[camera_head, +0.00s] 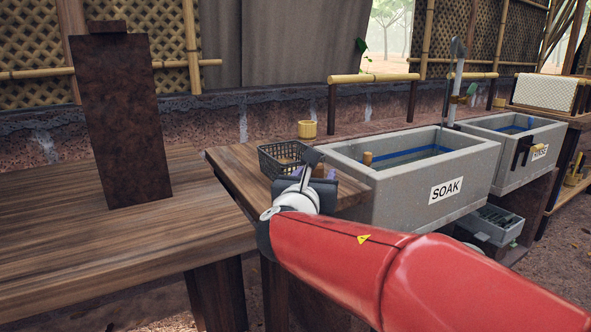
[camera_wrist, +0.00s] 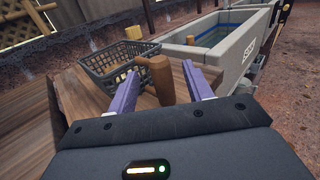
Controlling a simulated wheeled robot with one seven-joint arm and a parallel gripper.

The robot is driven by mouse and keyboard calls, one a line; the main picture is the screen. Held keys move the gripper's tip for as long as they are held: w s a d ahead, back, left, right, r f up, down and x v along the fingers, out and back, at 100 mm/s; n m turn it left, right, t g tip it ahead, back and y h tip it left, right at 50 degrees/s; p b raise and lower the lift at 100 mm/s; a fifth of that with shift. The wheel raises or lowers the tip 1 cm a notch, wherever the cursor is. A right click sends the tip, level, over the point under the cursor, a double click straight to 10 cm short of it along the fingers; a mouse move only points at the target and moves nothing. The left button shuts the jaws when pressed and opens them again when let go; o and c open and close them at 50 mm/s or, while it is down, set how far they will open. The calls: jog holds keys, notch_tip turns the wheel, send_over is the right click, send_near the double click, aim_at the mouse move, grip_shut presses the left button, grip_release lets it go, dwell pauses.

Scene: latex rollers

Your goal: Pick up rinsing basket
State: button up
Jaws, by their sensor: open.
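The rinsing basket looks to be the dark grey mesh basket (camera_head: 269,163) on the small wooden table beside the soak basin. In the wrist view the basket (camera_wrist: 91,76) stands ahead and to the left, with something tan inside it. My gripper (camera_head: 304,174) is above the near part of that table. Its two purple fingers (camera_wrist: 162,73) are apart, with the basket beyond the left finger. A brown wooden piece (camera_wrist: 162,80) shows between the fingers; I cannot tell its depth.
The grey soak basin (camera_head: 444,190) stands right of the table, with a rinse basin (camera_head: 546,158) beyond. A yellow cup (camera_head: 307,129) stands behind the basket. A wide wooden bench (camera_head: 100,255) with a dark upright board (camera_head: 122,120) is at left.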

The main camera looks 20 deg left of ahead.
jog(key=shift+w, duration=0.2)
jog(key=shift+c, duration=0.4)
grip_shut()
